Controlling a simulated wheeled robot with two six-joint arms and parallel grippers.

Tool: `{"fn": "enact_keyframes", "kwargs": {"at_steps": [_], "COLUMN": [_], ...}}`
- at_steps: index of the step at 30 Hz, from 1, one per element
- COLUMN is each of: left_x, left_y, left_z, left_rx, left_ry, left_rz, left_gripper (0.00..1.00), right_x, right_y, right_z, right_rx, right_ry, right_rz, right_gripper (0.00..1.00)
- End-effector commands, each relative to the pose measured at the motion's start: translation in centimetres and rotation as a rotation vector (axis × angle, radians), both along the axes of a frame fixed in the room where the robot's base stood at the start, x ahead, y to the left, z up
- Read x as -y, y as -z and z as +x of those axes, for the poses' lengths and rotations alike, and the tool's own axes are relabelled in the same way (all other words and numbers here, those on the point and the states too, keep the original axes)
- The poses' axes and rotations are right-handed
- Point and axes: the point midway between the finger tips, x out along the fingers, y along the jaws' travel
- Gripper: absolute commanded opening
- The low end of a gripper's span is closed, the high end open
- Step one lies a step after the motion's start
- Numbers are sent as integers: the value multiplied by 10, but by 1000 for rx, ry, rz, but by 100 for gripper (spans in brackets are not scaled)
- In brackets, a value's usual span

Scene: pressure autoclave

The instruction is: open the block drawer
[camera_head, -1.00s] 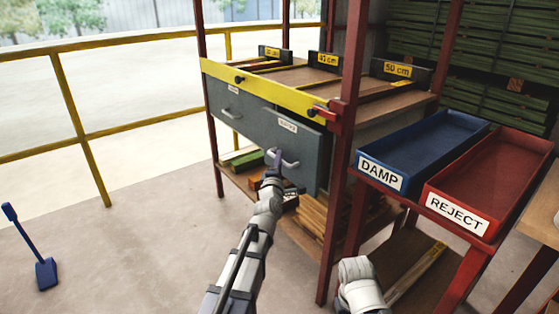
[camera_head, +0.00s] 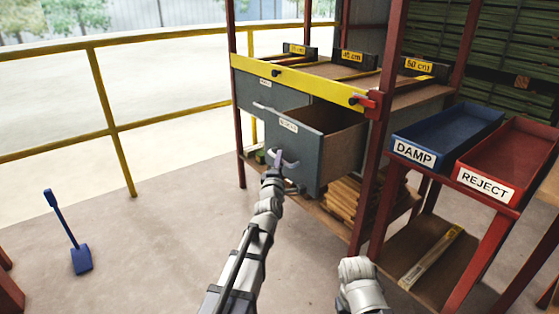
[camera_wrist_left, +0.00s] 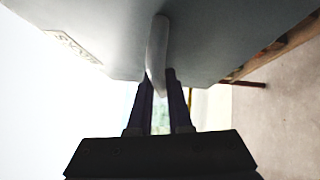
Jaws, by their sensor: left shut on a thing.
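The block drawer (camera_head: 297,157) is a grey-fronted wooden drawer with a white label, the right one of two under the bench top. It is pulled well out, and its bare wooden inside shows. My left gripper (camera_head: 275,162) is at the drawer front, shut on the drawer handle (camera_head: 288,165). In the left wrist view the handle (camera_wrist_left: 156,55) runs down between the two dark fingers (camera_wrist_left: 160,100). The drawer front fills the upper part of that view. My right arm shows at the bottom right of the head view, but its gripper is not visible.
The other grey drawer (camera_head: 258,97) on the left is closed. A yellow bar (camera_head: 300,82) crosses above the drawers. Blue DAMP (camera_head: 445,137) and red REJECT (camera_head: 510,160) trays stand at right. Stacked wood (camera_head: 350,200) lies below. The floor at left is mostly clear.

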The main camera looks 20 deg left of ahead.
Motion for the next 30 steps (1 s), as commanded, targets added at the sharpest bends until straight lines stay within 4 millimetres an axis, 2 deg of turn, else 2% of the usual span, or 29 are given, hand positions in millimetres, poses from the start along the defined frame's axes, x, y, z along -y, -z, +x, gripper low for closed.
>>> {"fn": "enact_keyframes", "kwargs": {"at_steps": [4, 5, 13, 23, 30], "left_x": [1, 1, 0, 1, 4], "left_y": [0, 0, 0, 1, 5], "left_z": [0, 0, 0, -3, -30], "left_rx": [-1, -1, 0, 0, 0], "left_ry": [1, 1, 1, 0, 1], "left_rz": [0, 0, 0, 0, 2], "left_gripper": [0, 18, 47, 47, 47], "right_x": [0, 0, 0, 0, 0], "right_y": [0, 0, 0, 1, 5], "right_z": [0, 0, 0, 0, 0], "right_rx": [0, 0, 0, 0, 0], "right_ry": [0, 0, 0, 0, 1], "right_rz": [0, 0, 0, 0, 0], "right_gripper": [50, 50, 50, 50, 50]}}
